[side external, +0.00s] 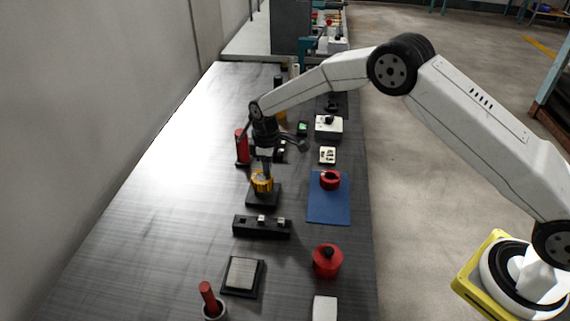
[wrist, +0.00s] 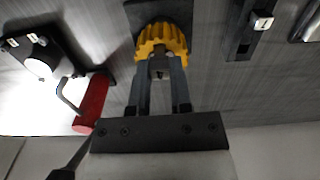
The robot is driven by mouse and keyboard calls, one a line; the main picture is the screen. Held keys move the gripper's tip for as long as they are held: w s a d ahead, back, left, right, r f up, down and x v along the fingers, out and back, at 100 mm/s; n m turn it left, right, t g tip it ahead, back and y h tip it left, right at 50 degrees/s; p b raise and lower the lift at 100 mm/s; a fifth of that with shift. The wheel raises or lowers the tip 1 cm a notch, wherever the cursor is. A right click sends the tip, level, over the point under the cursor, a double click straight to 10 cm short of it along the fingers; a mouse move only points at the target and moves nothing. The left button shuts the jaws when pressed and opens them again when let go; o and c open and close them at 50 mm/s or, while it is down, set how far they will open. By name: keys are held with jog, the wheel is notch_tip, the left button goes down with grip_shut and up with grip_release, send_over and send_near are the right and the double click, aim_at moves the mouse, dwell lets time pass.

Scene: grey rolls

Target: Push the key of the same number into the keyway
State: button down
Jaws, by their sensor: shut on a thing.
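A yellow toothed gear (side external: 262,186) sits on a black square base (side external: 263,199) in the middle of the table. In the wrist view the gear (wrist: 163,38) is at the top centre. My gripper (side external: 265,173) points down at the gear's hub. In the wrist view my gripper (wrist: 160,72) is shut on a small dark key, mostly hidden between the fingertips. I cannot tell whether the key is inside the keyway. A black key rack (side external: 262,229) in front of the gear holds pale metal keys (side external: 281,220).
A red cylinder (side external: 242,147) stands left behind the gear. A blue mat (side external: 328,207) with a red ring (side external: 330,180) lies to the right. A red knobbed weight (side external: 327,262), a grey plate (side external: 242,274) and a red-handled tool (side external: 208,296) are nearer. The table's left side is clear.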

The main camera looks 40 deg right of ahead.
jog(key=shift+f, duration=0.95)
jog(key=shift+c, duration=2.3)
grip_release()
jog(key=shift+r, duration=0.15)
jog(key=shift+r, duration=3.75)
